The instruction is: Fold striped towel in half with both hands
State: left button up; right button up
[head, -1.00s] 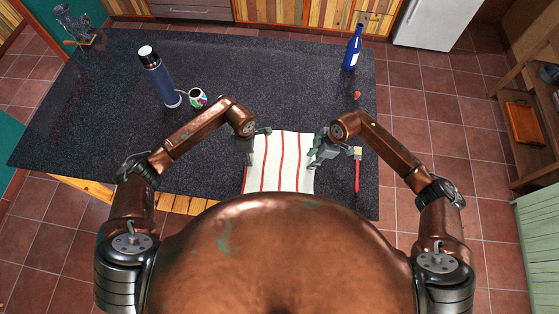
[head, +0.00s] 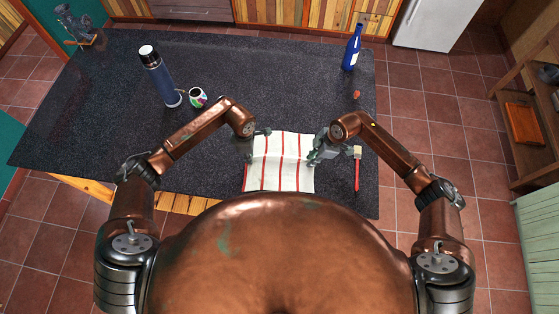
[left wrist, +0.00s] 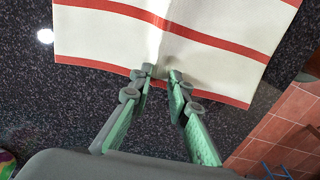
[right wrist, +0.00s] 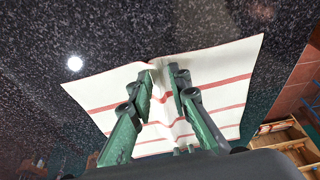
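The white towel with red stripes (head: 278,175) lies on the dark counter in front of me, with a crease running across its middle between my grippers. My left gripper (head: 251,157) is at the towel's left edge. In the left wrist view its fingertips (left wrist: 160,73) are close together on the edge, where a crease starts. My right gripper (head: 314,156) is at the right edge. In the right wrist view a raised ridge of the towel (right wrist: 205,65) runs between its fingertips (right wrist: 163,72). Both grippers appear closed on pinched cloth; the exact contact is partly hidden.
A brush with a red handle (head: 357,170) lies just right of my right gripper. A blue flask (head: 160,80) and a patterned cup (head: 197,97) stand at the left back. A blue bottle (head: 352,50) stands at the far right. The counter behind the towel is clear.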

pick_arm(q)
jog(key=shift+s+f, duration=0.1)
jog(key=shift+f, duration=0.05)
grip_shut()
pick_arm(e)
jog(key=shift+s+d+f, duration=0.1)
jog(key=shift+s+f, duration=0.1)
jog(key=shift+f, duration=0.1)
grip_shut()
jog(key=shift+r, duration=0.15)
